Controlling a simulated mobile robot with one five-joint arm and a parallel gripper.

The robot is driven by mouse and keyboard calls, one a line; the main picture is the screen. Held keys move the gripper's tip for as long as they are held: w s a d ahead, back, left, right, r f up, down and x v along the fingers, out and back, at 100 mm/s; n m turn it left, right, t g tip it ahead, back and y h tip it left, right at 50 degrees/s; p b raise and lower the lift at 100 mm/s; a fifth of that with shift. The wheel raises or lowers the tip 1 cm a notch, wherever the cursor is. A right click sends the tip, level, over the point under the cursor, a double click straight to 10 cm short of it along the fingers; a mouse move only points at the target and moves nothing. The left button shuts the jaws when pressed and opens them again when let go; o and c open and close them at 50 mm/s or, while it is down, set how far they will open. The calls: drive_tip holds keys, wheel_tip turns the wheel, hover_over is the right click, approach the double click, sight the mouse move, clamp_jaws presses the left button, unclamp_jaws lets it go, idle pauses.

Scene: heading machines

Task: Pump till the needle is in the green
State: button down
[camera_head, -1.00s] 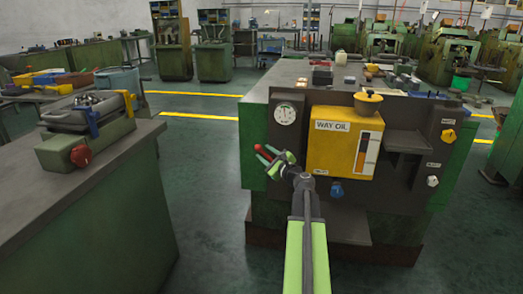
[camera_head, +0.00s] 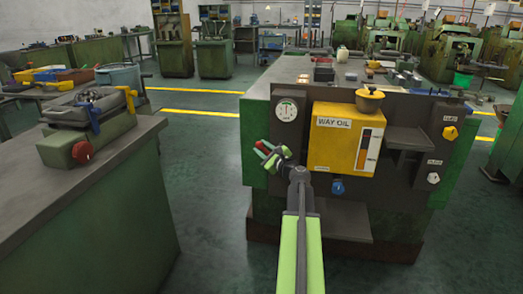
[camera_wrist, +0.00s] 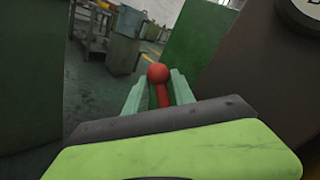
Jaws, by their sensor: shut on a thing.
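The pressure gauge (camera_head: 286,110) is a round white dial on the upper left of the machine's dark front panel. Its needle and any green band are too small to read. The yellow way oil tank (camera_head: 330,152) is mounted to the right of the gauge. The red-knobbed pump lever (camera_head: 261,147) sticks out below and left of the gauge. My gripper (camera_head: 266,151) is shut on this lever. In the wrist view the red knob (camera_wrist: 158,73) stands just beyond my fingertips, with the red shaft between the two pale green fingers. The lever's base is hidden.
A blue knob (camera_head: 337,187) sits below the tank, and yellow and white knobs (camera_head: 449,133) are at the panel's right. A green bench (camera_head: 75,215) with a vise stands at the left. Open floor lies between bench and machine.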

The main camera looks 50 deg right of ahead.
drive_tip(key=shift+s+d+f, duration=0.15)
drive_tip(key=shift+s+d, duration=0.05)
drive_tip(key=shift+d, duration=0.25)
drive_tip(key=shift+w+a, duration=0.2)
drive_tip(key=shift+a, duration=0.05)
